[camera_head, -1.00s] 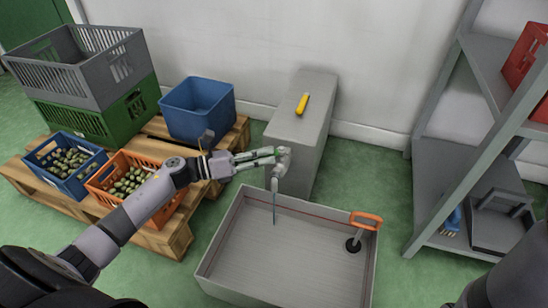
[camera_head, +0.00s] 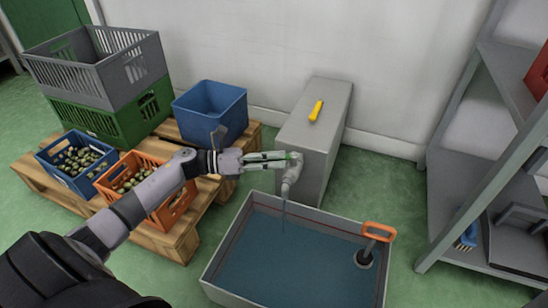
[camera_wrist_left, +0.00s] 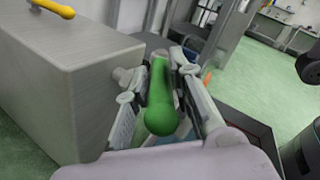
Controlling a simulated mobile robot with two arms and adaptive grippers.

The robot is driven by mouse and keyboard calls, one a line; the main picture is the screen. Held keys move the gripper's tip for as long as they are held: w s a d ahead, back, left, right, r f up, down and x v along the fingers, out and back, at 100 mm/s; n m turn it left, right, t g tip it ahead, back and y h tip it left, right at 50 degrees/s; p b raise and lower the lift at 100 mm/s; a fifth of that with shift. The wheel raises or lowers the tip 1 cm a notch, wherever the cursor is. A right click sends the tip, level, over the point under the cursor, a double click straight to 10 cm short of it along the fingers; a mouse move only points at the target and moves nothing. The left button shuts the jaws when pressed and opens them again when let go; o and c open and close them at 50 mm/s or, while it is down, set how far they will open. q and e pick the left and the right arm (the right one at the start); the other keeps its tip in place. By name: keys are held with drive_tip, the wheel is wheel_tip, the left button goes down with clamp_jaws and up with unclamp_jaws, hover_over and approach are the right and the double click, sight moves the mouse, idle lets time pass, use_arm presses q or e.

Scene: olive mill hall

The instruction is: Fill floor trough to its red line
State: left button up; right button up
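The grey floor trough (camera_head: 377,285) stands in front of a grey block. Blue water (camera_head: 285,262) covers its floor, and the red line (camera_head: 310,227) shows on the back wall just above the water. A thin stream (camera_head: 284,215) falls from the tap spout (camera_head: 290,185) into it. My left gripper (camera_head: 284,160) is at the tap, its fingers closed around the green tap handle (camera_wrist_left: 160,105), which the left wrist view shows between them. The fingers partly hide the handle in the head view. My right gripper is not in view.
An orange-handled tool (camera_head: 379,232) stands in the trough's right back corner. A yellow-handled item (camera_head: 316,110) lies on the grey block (camera_head: 325,100). Crates, some with olives, stand on a pallet (camera_head: 165,240) at left. A grey shelf (camera_head: 450,180) stands at right.

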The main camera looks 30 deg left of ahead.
use_arm(q)
drive_tip(key=shift+o, duration=1.2)
drive_tip(key=v, duration=1.2)
